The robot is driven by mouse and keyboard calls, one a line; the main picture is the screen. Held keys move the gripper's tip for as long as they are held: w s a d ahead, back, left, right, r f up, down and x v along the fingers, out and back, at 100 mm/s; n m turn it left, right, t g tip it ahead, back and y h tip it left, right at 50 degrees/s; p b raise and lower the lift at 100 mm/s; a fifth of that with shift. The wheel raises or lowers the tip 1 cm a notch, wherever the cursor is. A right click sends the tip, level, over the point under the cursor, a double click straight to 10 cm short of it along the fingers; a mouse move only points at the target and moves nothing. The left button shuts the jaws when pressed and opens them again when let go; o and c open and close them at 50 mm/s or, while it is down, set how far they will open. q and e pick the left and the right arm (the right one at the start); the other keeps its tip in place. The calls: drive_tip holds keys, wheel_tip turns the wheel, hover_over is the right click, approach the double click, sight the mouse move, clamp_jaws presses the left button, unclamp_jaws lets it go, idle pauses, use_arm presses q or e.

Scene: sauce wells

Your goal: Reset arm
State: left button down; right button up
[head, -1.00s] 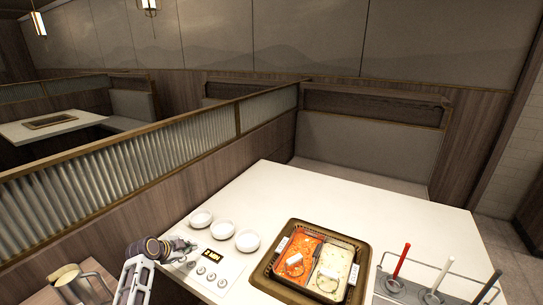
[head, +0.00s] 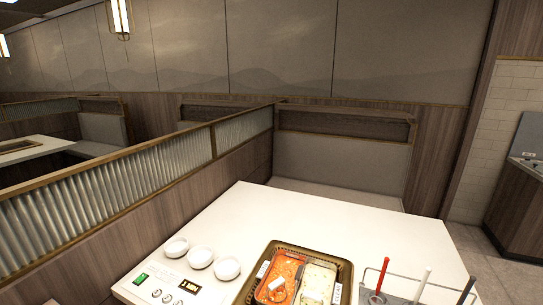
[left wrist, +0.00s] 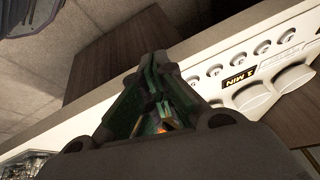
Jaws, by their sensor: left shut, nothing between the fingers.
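My left gripper (left wrist: 158,100) shows in the left wrist view, its dark green fingers shut with nothing held. It is beside the table's edge, near the panel with round knobs (left wrist: 240,60). My left arm is out of the head view. My right gripper is in neither view. In the head view, three white sauce bowls (head: 200,257) stand in a row on the white table (head: 300,217), behind the knob panel (head: 163,292). Parts of these bowls (left wrist: 255,97) also show in the left wrist view.
A rack at the right holds red (head: 382,274), white (head: 423,283) and black-handled utensils. A ribbed partition (head: 100,200) borders the table's left. The table's back is clear.

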use_arm(q)
drive_tip(key=shift+s+d+r+n+g, duration=0.35)
drive_tip(key=shift+s+d+r+n, duration=0.75)
drive_tip(key=shift+s, duration=1.8)
drive_tip(key=shift+s+d+r+n+g, duration=0.35)
drive_tip(key=shift+s+d+r+n, duration=0.65)
drive_tip(key=shift+s, duration=1.9)
wheel_tip(320, 180, down, 33)
drive_tip(key=s+g, duration=0.1)
drive_tip(key=s, duration=0.2)
drive_tip(key=s+a+f, duration=0.2)
drive_tip(key=s+f, duration=0.8)
drive_tip(key=s, duration=0.1)
drive_tip(key=s+a+f+g+y, duration=0.1)
drive_tip(key=s+f, duration=0.9)
drive_tip(key=s, duration=0.1)
drive_tip(key=shift+a+f+g, duration=0.15)
drive_tip(key=shift+a+g, duration=0.15)
drive_tip(key=shift+a, duration=0.05)
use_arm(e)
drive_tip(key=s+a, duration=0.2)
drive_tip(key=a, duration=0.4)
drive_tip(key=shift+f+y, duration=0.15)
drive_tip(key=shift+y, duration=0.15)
